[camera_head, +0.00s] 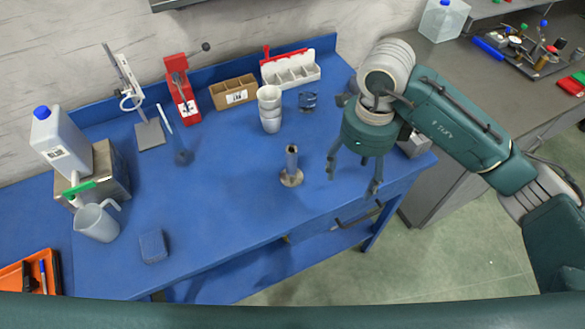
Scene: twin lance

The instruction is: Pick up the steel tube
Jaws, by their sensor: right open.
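The steel tube (291,159) stands upright on a round flanged base (291,178) on the blue table (230,215), right of its middle and towards the front edge. My right gripper (352,178) is open, with its fingers pointing down. It is to the right of the tube and apart from it, with nothing visible between the fingers. My left gripper is not in view.
White cups (270,108), a brown divided box (233,92) and a red press (181,90) stand at the back. A grey jug (97,221) and a blue block (152,246) are at left. The table around the tube is clear.

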